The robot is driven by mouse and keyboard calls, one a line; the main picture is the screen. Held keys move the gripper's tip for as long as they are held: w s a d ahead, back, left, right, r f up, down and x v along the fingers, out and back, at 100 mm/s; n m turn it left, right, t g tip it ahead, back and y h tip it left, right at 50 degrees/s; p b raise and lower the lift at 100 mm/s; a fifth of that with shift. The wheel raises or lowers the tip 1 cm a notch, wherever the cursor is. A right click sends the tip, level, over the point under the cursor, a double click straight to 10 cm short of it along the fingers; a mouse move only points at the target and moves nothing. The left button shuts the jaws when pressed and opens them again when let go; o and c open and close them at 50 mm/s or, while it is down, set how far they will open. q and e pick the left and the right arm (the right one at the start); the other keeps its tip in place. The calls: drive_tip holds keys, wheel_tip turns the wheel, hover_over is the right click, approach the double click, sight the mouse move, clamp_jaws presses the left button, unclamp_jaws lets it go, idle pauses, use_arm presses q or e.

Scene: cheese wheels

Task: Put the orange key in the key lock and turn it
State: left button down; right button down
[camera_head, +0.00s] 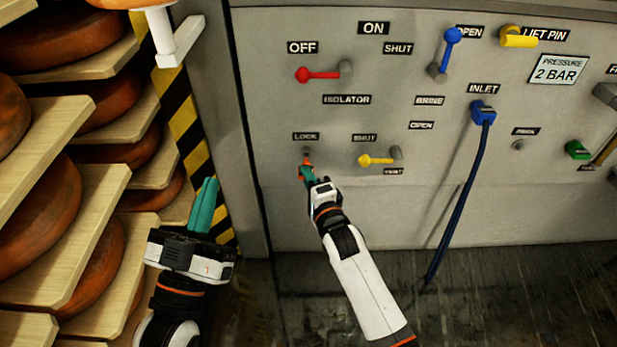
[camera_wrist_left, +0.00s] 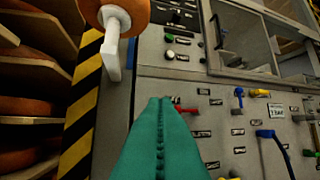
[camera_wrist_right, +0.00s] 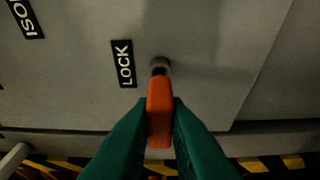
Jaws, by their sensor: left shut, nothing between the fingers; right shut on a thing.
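The orange key (camera_wrist_right: 160,105) is between the green fingers of my right gripper (camera_wrist_right: 160,125), which is shut on it. The key's dark tip points at the round grey key lock (camera_wrist_right: 159,63) beside the LOCK label. The tip meets or overlaps the lock in the right wrist view; I cannot tell how deep it is in. In the head view my right gripper (camera_head: 306,173) is just below the lock (camera_head: 306,151), with a bit of the orange key (camera_head: 306,160) showing. My left gripper (camera_head: 203,205) is shut and empty, left of the panel, and its closed fingers show in the left wrist view (camera_wrist_left: 163,130).
The grey panel (camera_head: 290,215) carries a red isolator lever (camera_head: 320,75), a yellow lever (camera_head: 376,160) right of the lock, a blue lever (camera_head: 447,50) and a blue plug with hose (camera_head: 483,112). Shelves of cheese wheels (camera_head: 45,215) stand left, beyond a striped post (camera_head: 185,120).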

use_arm(q)
drive_tip(key=shift+s+r, duration=0.1)
use_arm(e)
drive_tip(key=shift+w, duration=0.3)
use_arm(q)
drive_tip(key=shift+s+r+t, duration=0.15)
drive_tip(key=shift+r+t, duration=0.1)
drive_tip(key=shift+t, duration=0.15)
use_arm(e)
drive_tip(key=shift+w, duration=0.3)
use_arm(q)
drive_tip(key=shift+s+r, duration=0.15)
drive_tip(key=shift+r, duration=0.1)
use_arm(e)
drive_tip(key=shift+w, duration=0.3)
drive_tip(key=shift+w+b, duration=0.4)
drive_tip(key=shift+w, duration=0.3)
drive_tip(key=c, duration=1.3)
unclamp_jaws()
drive_tip(key=shift+c, duration=0.2)
use_arm(q)
drive_tip(key=shift+s+r+t+h, duration=0.45)
drive_tip(key=shift+r+t+h, duration=0.05)
drive_tip(key=shift+r+t, duration=0.25)
